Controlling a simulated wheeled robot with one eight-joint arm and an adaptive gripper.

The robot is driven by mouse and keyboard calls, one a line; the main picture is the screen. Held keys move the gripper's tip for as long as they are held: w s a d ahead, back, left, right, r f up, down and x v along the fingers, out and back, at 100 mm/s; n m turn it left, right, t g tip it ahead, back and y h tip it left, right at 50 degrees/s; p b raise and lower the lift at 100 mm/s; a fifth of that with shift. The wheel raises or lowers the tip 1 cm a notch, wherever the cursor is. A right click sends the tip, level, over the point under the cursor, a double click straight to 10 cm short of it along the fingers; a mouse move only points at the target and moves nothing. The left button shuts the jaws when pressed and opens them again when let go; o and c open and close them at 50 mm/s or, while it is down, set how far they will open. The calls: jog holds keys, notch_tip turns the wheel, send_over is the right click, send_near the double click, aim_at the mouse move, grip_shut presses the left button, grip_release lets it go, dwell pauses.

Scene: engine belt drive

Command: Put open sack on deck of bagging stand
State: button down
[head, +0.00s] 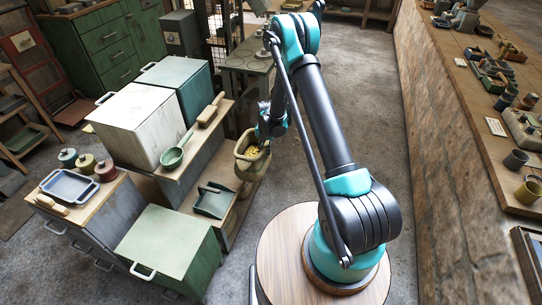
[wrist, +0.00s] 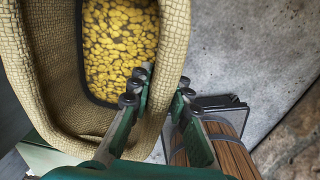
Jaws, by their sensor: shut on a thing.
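The open sack (head: 243,163) is tan and woven, with yellow grains inside. It is upright, mouth up, to the right of the wooden-topped bench in the head view. In the wrist view the sack (wrist: 55,105) fills the upper left, and its grains show through the mouth. My gripper (wrist: 163,85) is shut on the sack's near right rim, one finger inside the mouth and one outside. In the head view my gripper (head: 264,130) is small and partly hidden by the sack's edge. I cannot tell which piece of furniture is the bagging stand.
A greenish table (head: 245,62) stands behind. Floor right of my arm is clear, up to a long counter (head: 450,150).

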aim_at(241, 139)
jog(key=w+a, duration=0.1)
jog(key=a, duration=0.2)
jog(key=w+a, duration=0.1)
jog(key=a, duration=0.3)
jog(key=w+a, duration=0.2)
jog(key=a, duration=0.2)
jog(key=shift+a+f, duration=0.15)
jog(key=shift+a, duration=0.05)
jog(key=shift+f, duration=3.1)
jog(key=shift+w+a+f, duration=0.1)
jog(key=shift+f, duration=0.1)
jog(key=c, duration=1.4)
grip_release()
jog(key=shift+f, duration=0.1)
jog(key=r, duration=1.2)
jog(key=shift+d+r, duration=0.15)
jog(key=shift+d, duration=0.15)
